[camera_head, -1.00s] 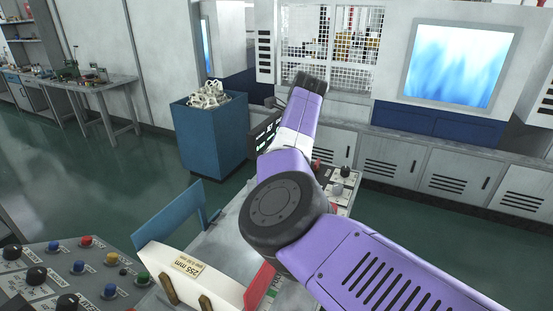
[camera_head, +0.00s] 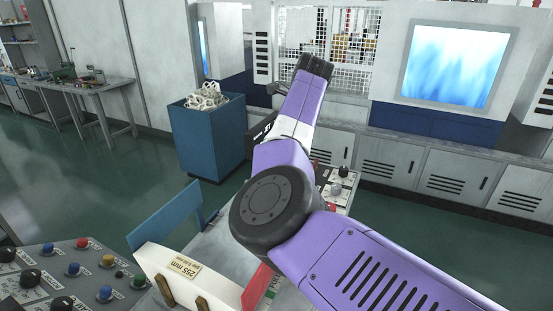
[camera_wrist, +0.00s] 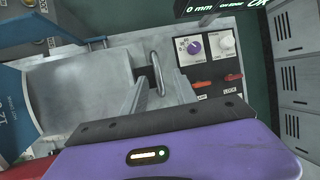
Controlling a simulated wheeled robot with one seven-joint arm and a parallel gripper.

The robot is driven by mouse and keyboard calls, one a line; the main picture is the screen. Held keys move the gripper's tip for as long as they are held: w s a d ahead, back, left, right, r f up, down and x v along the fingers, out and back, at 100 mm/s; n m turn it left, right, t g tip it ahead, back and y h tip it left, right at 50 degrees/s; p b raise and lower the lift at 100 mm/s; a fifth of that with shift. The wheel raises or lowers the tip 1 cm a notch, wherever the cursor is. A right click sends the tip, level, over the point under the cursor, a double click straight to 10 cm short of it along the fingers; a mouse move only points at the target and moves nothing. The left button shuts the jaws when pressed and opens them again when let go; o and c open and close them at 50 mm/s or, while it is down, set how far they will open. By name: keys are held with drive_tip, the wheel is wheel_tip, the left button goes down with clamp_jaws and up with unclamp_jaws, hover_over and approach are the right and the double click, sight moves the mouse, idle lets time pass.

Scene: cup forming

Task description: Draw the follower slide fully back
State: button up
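In the wrist view a grey metal loop handle (camera_wrist: 155,72) stands upright at the end of a broad pale metal block (camera_wrist: 80,92), which may be the follower slide. My gripper (camera_wrist: 158,92) reaches toward the handle with its two grey fingers apart, one on each side of the handle's line. Whether the fingers touch the handle cannot be told. In the head view my purple arm reaches away over the machine, and its fingers and the handle cannot be made out there.
A blue plate (camera_head: 165,215) and a white "255 mm" bar (camera_head: 185,275) stand near me. A blue bin (camera_head: 207,138) holds pale parts.

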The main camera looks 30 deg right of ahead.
drive_tip(key=shift+v, duration=1.9)
